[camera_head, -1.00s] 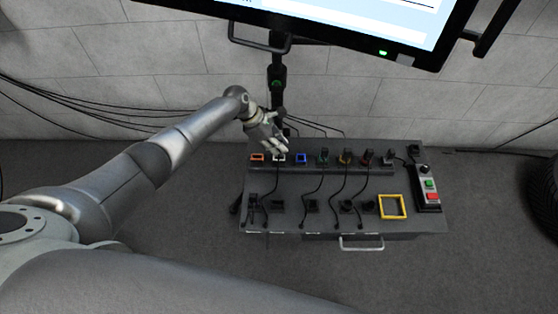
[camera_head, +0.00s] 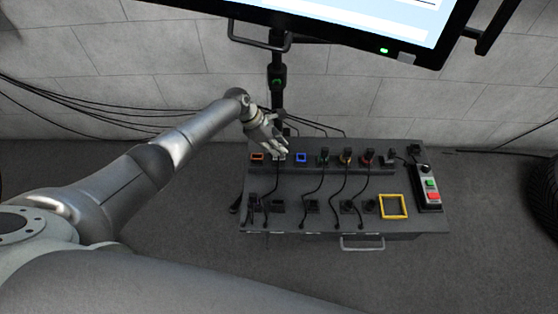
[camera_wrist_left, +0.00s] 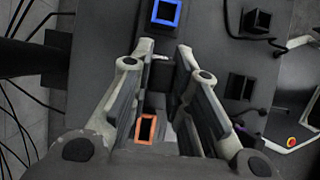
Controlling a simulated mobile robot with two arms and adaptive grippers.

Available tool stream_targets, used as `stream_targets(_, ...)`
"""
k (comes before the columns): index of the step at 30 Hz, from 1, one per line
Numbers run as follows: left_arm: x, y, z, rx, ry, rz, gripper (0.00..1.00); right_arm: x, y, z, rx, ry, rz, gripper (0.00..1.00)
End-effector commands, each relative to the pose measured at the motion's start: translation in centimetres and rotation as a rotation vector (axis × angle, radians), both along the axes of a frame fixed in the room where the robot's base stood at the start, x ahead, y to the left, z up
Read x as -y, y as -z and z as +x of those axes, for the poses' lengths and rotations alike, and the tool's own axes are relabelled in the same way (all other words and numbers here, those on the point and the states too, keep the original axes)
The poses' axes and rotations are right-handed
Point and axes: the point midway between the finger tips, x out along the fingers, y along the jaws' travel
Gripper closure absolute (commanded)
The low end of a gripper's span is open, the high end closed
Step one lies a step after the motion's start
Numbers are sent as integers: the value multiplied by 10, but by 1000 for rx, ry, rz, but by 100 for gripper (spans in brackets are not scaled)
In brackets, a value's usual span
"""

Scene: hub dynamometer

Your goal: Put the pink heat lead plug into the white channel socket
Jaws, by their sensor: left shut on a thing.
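My left gripper (camera_head: 279,150) is at the white channel socket (camera_head: 278,158), second from the left in the upper row of the bench. In the left wrist view its fingers (camera_wrist_left: 163,65) are closed around a dark plug body (camera_wrist_left: 160,76), taken as the pink heat lead plug; no pink shows. A black lead (camera_head: 277,183) runs from the gripper down to the lower row. The fingers and plug mostly hide the white socket, so I cannot tell whether the plug is in it. My right gripper is not in view.
The orange socket (camera_head: 257,157) is left of the gripper and the blue socket (camera_head: 301,157) is right of it, both empty. Green, yellow and red sockets with plugs follow. A yellow frame (camera_head: 394,206) and a button box (camera_head: 429,188) are at the right. A monitor (camera_head: 350,18) hangs above.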

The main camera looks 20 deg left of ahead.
Motion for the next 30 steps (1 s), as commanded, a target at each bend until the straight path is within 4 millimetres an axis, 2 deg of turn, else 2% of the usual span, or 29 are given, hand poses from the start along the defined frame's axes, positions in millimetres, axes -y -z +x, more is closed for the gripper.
stream_targets(17, 0, 19, 0, 0, -1, -1, 100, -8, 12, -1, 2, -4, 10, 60)
stream_targets(22, 0, 18, 0, 0, 0, -1, 100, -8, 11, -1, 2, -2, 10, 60)
stream_targets(23, 0, 18, 0, 0, 0, -1, 79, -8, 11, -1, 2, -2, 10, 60)
stream_targets(28, 0, 18, 0, 0, 0, -1, 58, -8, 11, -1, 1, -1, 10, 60)
stream_targets(30, 0, 18, 0, 0, 0, -1, 58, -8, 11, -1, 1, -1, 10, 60)
